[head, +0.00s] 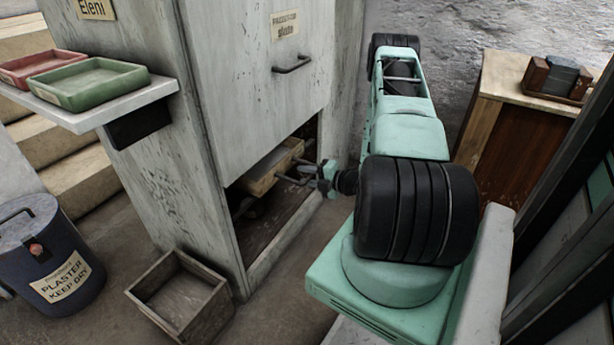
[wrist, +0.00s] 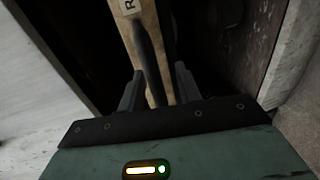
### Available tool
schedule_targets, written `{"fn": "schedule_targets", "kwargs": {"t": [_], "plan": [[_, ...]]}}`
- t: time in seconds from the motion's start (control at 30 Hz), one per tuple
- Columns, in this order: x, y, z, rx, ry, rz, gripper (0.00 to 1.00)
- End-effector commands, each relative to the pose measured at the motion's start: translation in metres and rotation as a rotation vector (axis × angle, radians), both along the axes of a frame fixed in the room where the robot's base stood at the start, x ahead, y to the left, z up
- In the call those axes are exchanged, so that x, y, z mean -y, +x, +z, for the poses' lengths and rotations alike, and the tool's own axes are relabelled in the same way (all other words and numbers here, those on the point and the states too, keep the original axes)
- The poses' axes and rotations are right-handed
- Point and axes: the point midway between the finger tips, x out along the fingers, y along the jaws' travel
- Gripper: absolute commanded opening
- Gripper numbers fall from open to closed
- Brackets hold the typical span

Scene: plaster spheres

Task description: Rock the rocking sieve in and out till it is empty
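The rocking sieve (head: 267,174) is a pale wooden frame in the low opening of the tall grey cabinet. Its wooden front and part of a white label show in the wrist view (wrist: 154,20). A dark handle bar (wrist: 148,57) runs from the frame toward me. My gripper (head: 294,175) is at the opening, level with the sieve. In the wrist view its two fingers (wrist: 158,85) stand apart on either side of the handle bar, with gaps showing, so it looks open around the bar. The sieve's inside and contents are hidden.
The cabinet (head: 170,130) has a handled front panel (head: 270,60) above the opening. An empty-looking wooden box (head: 180,297) and a blue plaster bin (head: 50,250) stand on the floor at left. Green (head: 88,83) and red (head: 40,66) trays sit on a side shelf (head: 105,115).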

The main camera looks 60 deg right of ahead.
Motion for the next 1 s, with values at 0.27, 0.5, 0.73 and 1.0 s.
{"fn": "schedule_targets", "kwargs": {"t": [0.27, 0.5, 0.73, 1.0], "plan": [[0.002, -0.025, 0.008, -0.001, 0.0, -0.002, 0.34], [0.007, -0.079, 0.019, -0.002, 0.001, -0.003, 0.34], [0.011, -0.13, 0.03, -0.002, 0.0, -0.004, 0.34], [0.013, -0.165, 0.036, 0.0, 0.001, -0.002, 0.34]]}}
